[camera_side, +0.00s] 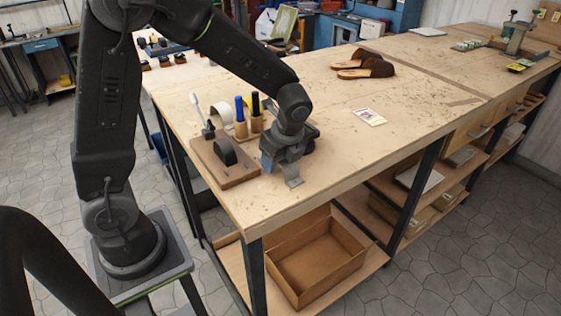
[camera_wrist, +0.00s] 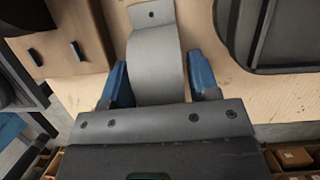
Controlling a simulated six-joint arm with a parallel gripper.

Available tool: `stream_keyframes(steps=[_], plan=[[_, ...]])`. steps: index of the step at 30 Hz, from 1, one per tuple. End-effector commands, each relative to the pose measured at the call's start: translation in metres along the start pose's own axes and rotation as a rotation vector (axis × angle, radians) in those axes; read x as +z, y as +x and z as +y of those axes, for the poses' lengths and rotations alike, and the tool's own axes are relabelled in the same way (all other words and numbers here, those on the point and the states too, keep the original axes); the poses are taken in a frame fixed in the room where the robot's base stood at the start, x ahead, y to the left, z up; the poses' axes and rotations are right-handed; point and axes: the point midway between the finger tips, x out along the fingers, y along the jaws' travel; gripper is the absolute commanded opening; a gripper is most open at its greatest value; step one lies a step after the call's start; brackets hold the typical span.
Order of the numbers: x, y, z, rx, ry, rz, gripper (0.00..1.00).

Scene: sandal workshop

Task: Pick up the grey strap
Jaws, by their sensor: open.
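The grey strap (camera_wrist: 155,62) is a curved band with a flat end tab that has a hole. It stands on the bench between the two blue fingers of my gripper (camera_wrist: 160,82), which are open on either side of it. A gap shows between the strap and the fingers in the wrist view. In the side view my gripper (camera_side: 279,163) points down low over the bench's near edge. The strap's flat end (camera_side: 293,181) shows there just in front of it, and the rest is mostly hidden by my gripper.
A wooden fixture (camera_side: 225,178) with a dark rounded piece stands left of my gripper. Blue- and black-handled tools (camera_side: 240,115) stand behind it. A dark object (camera_wrist: 285,35) lies right of the strap in the wrist view. Brown sandals (camera_side: 364,66) and a card (camera_side: 369,117) lie farther back.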

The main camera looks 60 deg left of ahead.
Motion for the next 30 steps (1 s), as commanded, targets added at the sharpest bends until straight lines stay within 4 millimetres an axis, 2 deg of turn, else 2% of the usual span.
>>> stream_keyframes(steps=[6, 18, 25, 30], plan=[[0.000, 0.000, 0.000, 0.000, 0.000, 0.000, 0.53], [0.000, 0.000, 0.000, -0.001, -0.001, 0.000, 0.16], [0.000, -0.002, 0.000, -0.002, -0.001, 0.000, 0.16], [0.004, -0.013, -0.001, -0.003, -0.003, 0.000, 0.16]])
